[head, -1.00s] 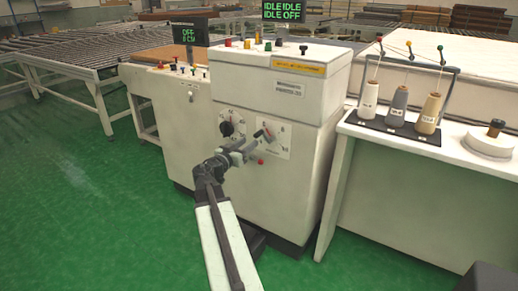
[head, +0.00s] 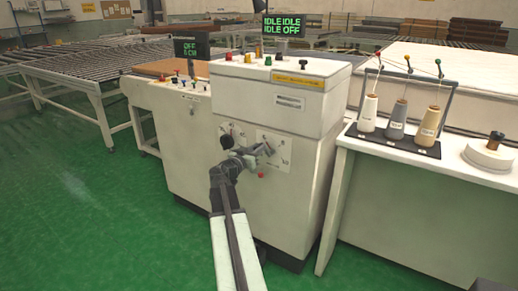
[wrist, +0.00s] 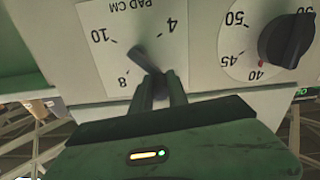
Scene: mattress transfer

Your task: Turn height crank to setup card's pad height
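The height crank (wrist: 146,61) sits on a white panel (wrist: 100,52) printed "PAD CM", seen upside down in the wrist view. The figures 4, 8 and 10 show; my gripper covers the rest. The crank's grey arm slants up and left, its tip between the 8 and the 10. My gripper (wrist: 160,92) has its fingers on both sides of the crank's handle and appears shut on it. In the head view, my gripper (head: 250,156) is at the crank on the machine (head: 268,200). I cannot make out a setup card.
A black knob (wrist: 286,40) on a dial reading 40, 45 and 50 is beside the crank panel. A small dark screen (head: 191,47) and a green-lettered "IDLE" screen (head: 286,26) stand above. A table with thread cones (head: 397,120) is right. Green floor is clear at left.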

